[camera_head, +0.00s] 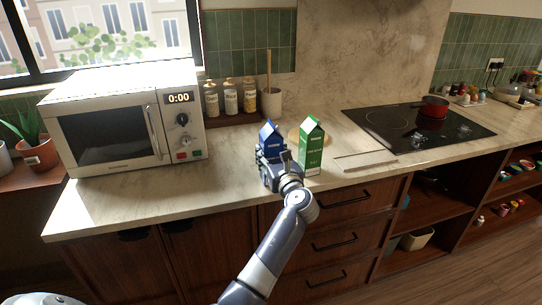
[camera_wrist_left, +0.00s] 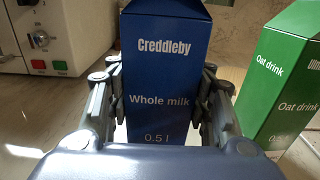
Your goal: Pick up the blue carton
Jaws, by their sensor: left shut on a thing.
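The blue carton (camera_head: 270,136) stands upright on the counter, left of a green carton (camera_head: 312,146). In the left wrist view the blue carton (camera_wrist_left: 160,75) reads "Whole milk" and fills the space between my fingers. My left gripper (camera_head: 274,160) is shut on it, one finger on each side; the same gripper (camera_wrist_left: 163,115) shows in the wrist view. The carton's base is hidden behind my gripper, so I cannot tell whether it touches the counter. The green carton (camera_wrist_left: 287,85), labelled "Oat drink", stands close to the right finger, apart from it. My right gripper is not in view.
A microwave (camera_head: 105,125) stands on the left of the counter. Jars (camera_head: 230,100) and a utensil pot (camera_head: 271,103) stand behind the cartons. A white board (camera_head: 365,160) and a hob with a red pot (camera_head: 434,106) are to the right. The counter's front strip (camera_head: 225,190) is clear.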

